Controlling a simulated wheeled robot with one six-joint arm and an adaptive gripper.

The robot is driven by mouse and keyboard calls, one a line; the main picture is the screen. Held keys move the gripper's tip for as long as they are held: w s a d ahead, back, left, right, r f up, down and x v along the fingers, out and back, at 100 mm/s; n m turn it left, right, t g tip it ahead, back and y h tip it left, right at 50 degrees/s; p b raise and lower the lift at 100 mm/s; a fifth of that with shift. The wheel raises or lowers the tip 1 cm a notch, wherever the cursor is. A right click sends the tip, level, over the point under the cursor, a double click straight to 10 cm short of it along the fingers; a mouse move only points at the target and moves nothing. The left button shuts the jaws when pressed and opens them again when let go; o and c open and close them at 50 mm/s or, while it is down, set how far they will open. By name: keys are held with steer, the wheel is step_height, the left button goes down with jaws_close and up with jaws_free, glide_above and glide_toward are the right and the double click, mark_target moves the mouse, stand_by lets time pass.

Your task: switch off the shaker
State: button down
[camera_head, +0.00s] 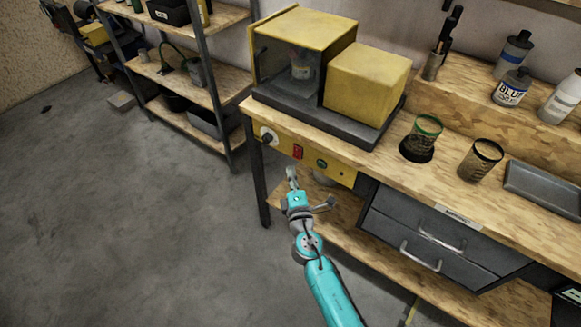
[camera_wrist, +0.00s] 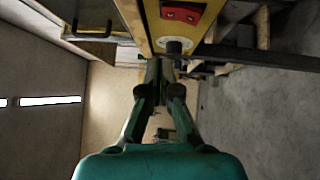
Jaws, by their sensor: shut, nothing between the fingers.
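The shaker is a yellow machine (camera_head: 368,80) with a dark window, on a dark base on the wooden bench. A yellow control panel (camera_head: 342,174) runs along the bench front below it. It carries a black knob on a white disc (camera_head: 267,136), a red switch (camera_head: 298,152) and a small dark knob (camera_head: 322,163). My gripper (camera_head: 291,174) is shut and empty, just below and in front of the red switch in the head view. In the wrist view the red switch (camera_wrist: 182,13) is at the top and a dark round knob (camera_wrist: 175,46) lies just beyond the fingertips (camera_wrist: 160,64). Contact cannot be told.
A green-rimmed cup (camera_head: 427,127), another cup (camera_head: 480,160), a grey tray (camera_head: 545,187) and bottles (camera_head: 512,88) stand on the bench at right. Grey drawers (camera_head: 430,240) sit below. A shelf rack (camera_head: 190,75) stands at left.

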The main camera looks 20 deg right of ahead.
steer(key=s+a, duration=0.1)
steer(key=s, duration=0.5)
steer(key=shift+r, duration=0.25)
steer(key=s+f+m+g+y, duration=0.2)
steer(key=s+f+m, duration=0.1)
steer(key=s, duration=0.9)
steer(key=s+f+m+g+y, duration=0.1)
steer(key=s+f+m, duration=0.25)
steer(key=s, duration=0.75)
steer(key=s+r+m, duration=0.5)
steer(key=s, duration=0.5)
steer(key=s+d+r+m+g, duration=0.1)
steer(key=s+r+m, duration=0.4)
steer(key=s, duration=0.5)
steer(key=shift+r+m, duration=0.35)
steer(key=shift+r, duration=0.3)
